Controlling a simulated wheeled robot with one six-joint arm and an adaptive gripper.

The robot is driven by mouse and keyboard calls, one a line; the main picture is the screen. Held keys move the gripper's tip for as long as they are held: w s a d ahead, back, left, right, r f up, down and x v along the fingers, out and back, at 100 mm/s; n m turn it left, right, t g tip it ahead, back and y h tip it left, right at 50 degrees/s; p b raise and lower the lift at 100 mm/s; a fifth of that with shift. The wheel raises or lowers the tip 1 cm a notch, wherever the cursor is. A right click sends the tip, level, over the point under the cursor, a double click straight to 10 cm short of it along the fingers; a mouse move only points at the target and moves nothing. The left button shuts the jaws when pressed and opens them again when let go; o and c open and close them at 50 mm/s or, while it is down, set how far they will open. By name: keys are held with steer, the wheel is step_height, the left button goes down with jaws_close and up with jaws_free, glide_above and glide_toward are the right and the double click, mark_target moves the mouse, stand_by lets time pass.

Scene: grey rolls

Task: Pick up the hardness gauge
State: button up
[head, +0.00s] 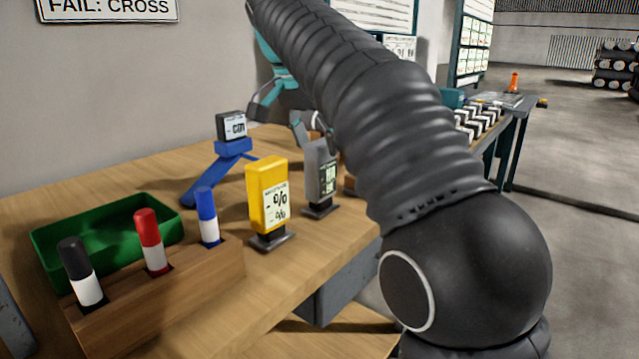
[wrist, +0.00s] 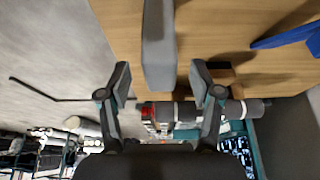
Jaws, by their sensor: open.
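In the wrist view a long grey body, which looks like this gauge (wrist: 159,45), lies between the two open fingertips (wrist: 160,80). I see no finger closed on it. Whether a finger touches it, I cannot tell.
A yellow meter (head: 267,193) marked % stands close to the left of the grey gauge. A blue device (head: 234,148) with a "cm" display stands behind. A wooden block (head: 165,305) holds black, red and blue markers before a green tray (head: 60,235).

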mark_target(324, 161)
steer(key=shift+b+x, duration=0.85)
steer(key=shift+x, duration=1.8)
steer(key=shift+w, duration=0.15)
jaws_close()
steer(key=shift+r, duration=0.1)
steer(key=shift+r+p, duration=0.3)
steer(key=shift+r, duration=0.25)
steer(key=r+p, duration=0.1)
steer(key=r, duration=0.1)
steer(key=d+r, duration=0.1)
steer(key=r, duration=0.1)
steer(key=shift+w+p, duration=0.2)
steer(key=shift+p, duration=0.2)
steer(key=w+d+r+p, duration=0.2)
steer(key=d+r, duration=0.4)
steer(key=d, duration=0.4)
steer(key=shift+w+d+p, duration=0.2)
steer(key=shift+w+p, duration=0.05)
steer(key=shift+p, duration=0.2)
